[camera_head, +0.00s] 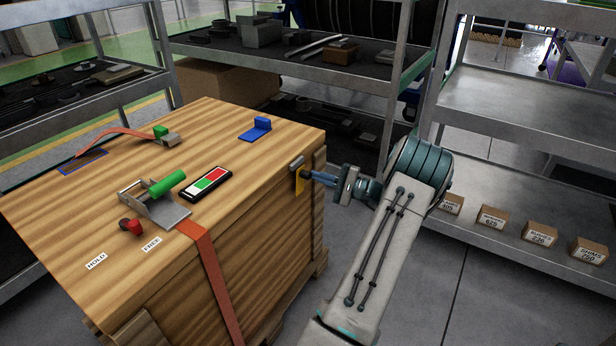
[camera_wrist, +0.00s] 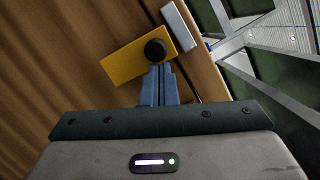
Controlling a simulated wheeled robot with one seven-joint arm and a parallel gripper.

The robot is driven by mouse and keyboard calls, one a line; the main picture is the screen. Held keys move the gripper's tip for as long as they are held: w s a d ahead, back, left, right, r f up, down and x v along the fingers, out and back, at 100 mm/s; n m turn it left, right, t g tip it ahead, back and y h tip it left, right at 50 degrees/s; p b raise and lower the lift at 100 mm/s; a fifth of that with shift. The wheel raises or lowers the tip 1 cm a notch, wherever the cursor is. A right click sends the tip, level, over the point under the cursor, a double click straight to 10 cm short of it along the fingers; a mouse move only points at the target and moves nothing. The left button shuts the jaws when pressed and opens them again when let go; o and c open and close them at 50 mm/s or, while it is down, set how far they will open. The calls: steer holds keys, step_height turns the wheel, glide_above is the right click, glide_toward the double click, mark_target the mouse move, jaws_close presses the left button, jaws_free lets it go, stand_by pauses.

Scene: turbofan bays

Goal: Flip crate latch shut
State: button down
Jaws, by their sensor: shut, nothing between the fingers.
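A wooden crate (camera_head: 255,235) stands at the left in the head view. On its right side, near the top edge, is a latch with a yellow plate (camera_head: 299,183) and a small metal piece. In the wrist view the yellow plate (camera_wrist: 132,62) sits slanted on the wood, with a dark round knob (camera_wrist: 155,50) at its right end. A grey metal catch (camera_wrist: 181,25) is beside it at the crate's edge. My gripper (camera_head: 312,175) has its blue fingers shut and empty. The fingertips (camera_wrist: 157,68) are just at the knob; I cannot tell whether they touch it.
On the crate top are a ratchet with a green handle (camera_head: 168,184), a red knob (camera_head: 131,226), a red-green panel (camera_head: 208,184), a blue block (camera_head: 257,128) and an orange strap (camera_head: 212,275). Metal shelves (camera_head: 530,120) with small boxes stand behind and right.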

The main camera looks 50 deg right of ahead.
steer(key=shift+a, duration=0.2)
stand_by(0.5)
steer(key=s+d+f, duration=0.2)
steer(key=s+d, duration=0.5)
steer(key=s, duration=0.1)
steer(key=shift+s+d+f+p, duration=0.15)
steer(key=shift+s+d+p, duration=0.05)
steer(key=shift+s+p, duration=0.15)
stand_by(0.6)
